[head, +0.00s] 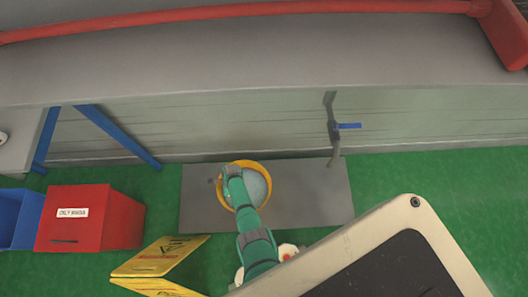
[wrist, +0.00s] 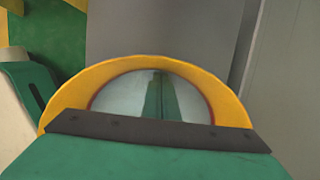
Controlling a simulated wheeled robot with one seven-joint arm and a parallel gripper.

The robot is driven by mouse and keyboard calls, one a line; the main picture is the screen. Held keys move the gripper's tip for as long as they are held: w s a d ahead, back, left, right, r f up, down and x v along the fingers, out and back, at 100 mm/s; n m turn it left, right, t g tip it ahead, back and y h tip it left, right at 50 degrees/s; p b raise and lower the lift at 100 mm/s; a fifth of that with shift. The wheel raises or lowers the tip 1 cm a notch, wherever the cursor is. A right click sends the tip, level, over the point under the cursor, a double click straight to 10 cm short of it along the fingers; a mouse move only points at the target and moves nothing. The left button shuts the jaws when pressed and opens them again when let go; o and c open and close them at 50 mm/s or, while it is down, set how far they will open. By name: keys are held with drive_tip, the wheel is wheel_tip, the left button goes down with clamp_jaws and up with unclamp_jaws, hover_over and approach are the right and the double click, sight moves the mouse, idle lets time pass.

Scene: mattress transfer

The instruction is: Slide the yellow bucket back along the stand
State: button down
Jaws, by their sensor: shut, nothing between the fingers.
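The yellow bucket (head: 262,165) stands upright on a flat grey stand (head: 315,195) in the head view, left of the stand's middle. Its round opening shows a pale, glossy inside. My green arm reaches over the bucket from below, and my gripper (head: 231,174) is at the left part of its opening, covering some of the rim. In the wrist view the bucket's yellow rim (wrist: 160,63) arches just beyond the dark edge of my gripper (wrist: 160,130). The gripper is shut and holds nothing. Its fingertips are hard to make out, and I cannot tell whether they touch the bucket.
A grey wall and ledge (head: 240,125) run behind the stand. A dark upright piece with a blue handle (head: 348,126) is at its back right. A red box (head: 95,218), a blue box (head: 20,218) and a yellow folding sign (head: 160,256) are left. Green floor surrounds the stand.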

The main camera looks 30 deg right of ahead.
drive_tip(key=shift+w+a, duration=0.15)
drive_tip(key=shift+a, duration=0.15)
drive_tip(key=shift+d, duration=0.1)
